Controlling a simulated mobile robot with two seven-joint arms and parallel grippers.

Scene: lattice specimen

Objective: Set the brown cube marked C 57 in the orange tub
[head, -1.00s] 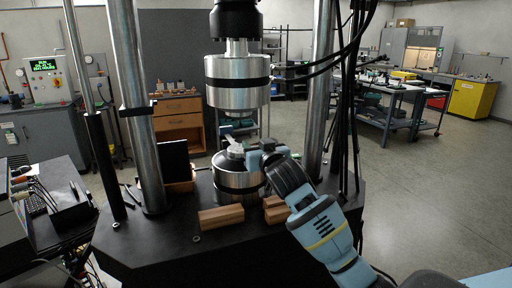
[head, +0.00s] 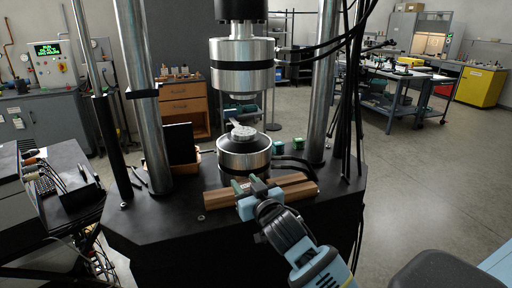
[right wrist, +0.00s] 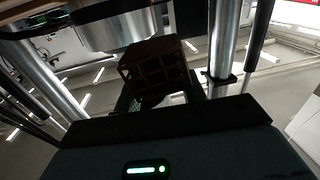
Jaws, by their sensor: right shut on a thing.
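A brown open-lattice cube (right wrist: 155,65) shows dark between the fingers of my right gripper in the right wrist view; no marking on it is legible. My right gripper (head: 248,184) is shut on it, just in front of the lower steel platen in the head view. There the cube itself cannot be made out clearly between the green fingertips. An orange tub (head: 207,153) stands behind the platen to the left, mostly hidden by a black panel and a steel column. My left gripper is not in view.
The lower platen (head: 244,158) carries a pale flat piece (head: 243,132). The upper platen (head: 242,75) hangs above it. Wooden bars (head: 222,198) lie in front. Green blocks (head: 278,147) sit behind right. Steel columns (head: 142,100) and hanging cables (head: 352,110) flank the space.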

